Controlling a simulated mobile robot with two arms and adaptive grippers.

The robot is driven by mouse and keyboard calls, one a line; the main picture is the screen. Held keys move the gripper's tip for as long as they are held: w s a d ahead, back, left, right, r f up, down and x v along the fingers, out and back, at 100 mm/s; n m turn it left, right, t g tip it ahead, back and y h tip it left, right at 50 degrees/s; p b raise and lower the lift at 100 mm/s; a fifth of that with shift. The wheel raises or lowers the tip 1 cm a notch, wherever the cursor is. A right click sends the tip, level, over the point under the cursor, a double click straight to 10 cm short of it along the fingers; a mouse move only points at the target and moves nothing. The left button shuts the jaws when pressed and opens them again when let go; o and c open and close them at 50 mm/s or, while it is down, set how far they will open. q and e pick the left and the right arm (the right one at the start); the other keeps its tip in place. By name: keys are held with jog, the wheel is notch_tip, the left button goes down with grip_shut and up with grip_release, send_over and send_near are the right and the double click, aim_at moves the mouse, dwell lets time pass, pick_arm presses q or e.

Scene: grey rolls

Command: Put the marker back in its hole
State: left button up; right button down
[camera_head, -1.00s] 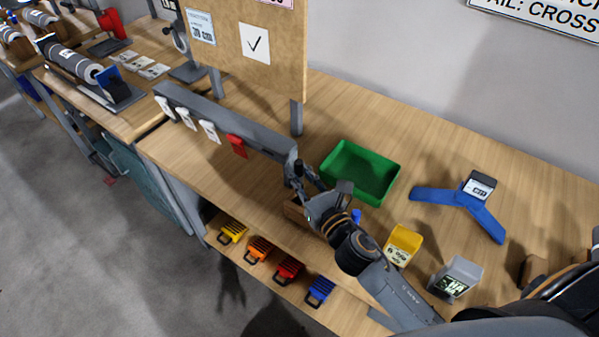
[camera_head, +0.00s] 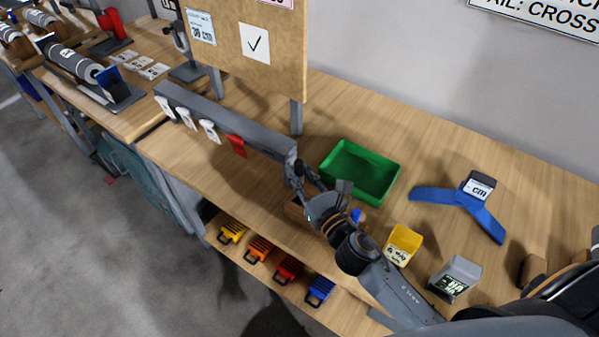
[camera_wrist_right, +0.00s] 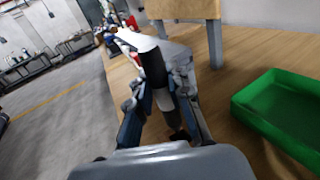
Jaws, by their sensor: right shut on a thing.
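My right gripper (camera_head: 318,186) is over the near edge of the bench, in front of the green tray. In the right wrist view its fingers (camera_wrist_right: 158,92) are shut on the marker (camera_wrist_right: 153,68), a dark cylinder with a lighter grey part below. The marker stands roughly upright, slightly tilted, between the fingers. In the head view the gripper hides most of it. A brown wooden block (camera_head: 296,211) shows partly behind the gripper, with a small blue piece (camera_head: 356,214) near the wrist. The hole cannot be made out. My left gripper is not in view.
The green tray (camera_head: 390,187) is just behind the gripper. A grey rail (camera_head: 262,138) with white tags and a red tag ends close to the fingers.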

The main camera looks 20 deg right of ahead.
jog(key=shift+f+b, duration=0.95)
jog(key=shift+f, duration=0.15)
jog(key=shift+r, duration=0.15)
jog(key=shift+r+p, duration=0.55)
jog(key=shift+p, duration=0.15)
dwell(1.0)
jog(key=shift+f+b, duration=0.6)
jog(key=shift+f, duration=0.15)
jog(key=c, duration=1.2)
grip_release()
jog(key=shift+o, duration=0.2)
jog(key=shift+s, duration=0.15)
